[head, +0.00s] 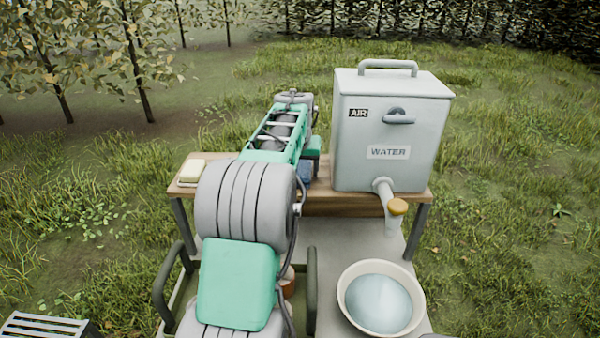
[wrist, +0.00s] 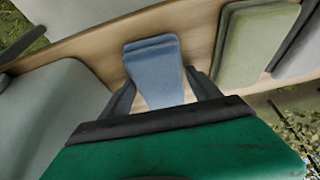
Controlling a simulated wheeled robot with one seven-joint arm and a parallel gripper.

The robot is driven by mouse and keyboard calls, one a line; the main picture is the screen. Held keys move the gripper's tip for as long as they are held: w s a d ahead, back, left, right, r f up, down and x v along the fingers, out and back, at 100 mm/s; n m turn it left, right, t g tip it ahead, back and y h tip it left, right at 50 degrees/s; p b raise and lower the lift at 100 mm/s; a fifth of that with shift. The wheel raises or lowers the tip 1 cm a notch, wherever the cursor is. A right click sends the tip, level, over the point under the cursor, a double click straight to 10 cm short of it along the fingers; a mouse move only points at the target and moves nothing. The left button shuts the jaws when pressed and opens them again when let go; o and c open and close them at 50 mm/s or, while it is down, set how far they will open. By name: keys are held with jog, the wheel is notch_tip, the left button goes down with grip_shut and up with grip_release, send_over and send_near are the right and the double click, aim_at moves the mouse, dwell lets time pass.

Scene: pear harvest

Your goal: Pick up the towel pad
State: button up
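The blue folded pad, which looks like the towel pad (wrist: 155,68), lies on the wooden bench top in the wrist view. In the head view a small blue part of the towel pad (head: 306,172) shows beside my arm, the rest hidden. My gripper (wrist: 160,82) is open, with one dark finger on each side of the pad's near part. I cannot tell whether the fingers touch it.
A grey water tank (head: 385,155) stands on the bench (head: 335,207). A round basin (head: 350,311) sits below its tap.

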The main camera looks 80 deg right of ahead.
jog(key=c, duration=1.1)
jog(key=shift+o, duration=0.2)
jog(key=shift+r, duration=0.1)
notch_tip(320, 180, up, 2)
jog(key=shift+r+b, duration=0.2)
jog(key=shift+b, duration=0.4)
jog(key=a+r, duration=0.1)
jog(key=r, duration=0.1)
jog(key=s+a+r+b, duration=0.1)
jog(key=a+r, duration=0.1)
jog(key=a+r+b, duration=0.1)
jog(key=a+r, duration=0.1)
jog(key=shift+s+r, duration=0.2)
jog(key=s+a+r+b, duration=0.1)
jog(key=a+r, duration=0.3)
jog(key=a, duration=0.4)
jog(key=shift+s+a+b, duration=0.3)
jog(key=shift+s+b, duration=0.05)
jog(key=shift+s, duration=0.25)
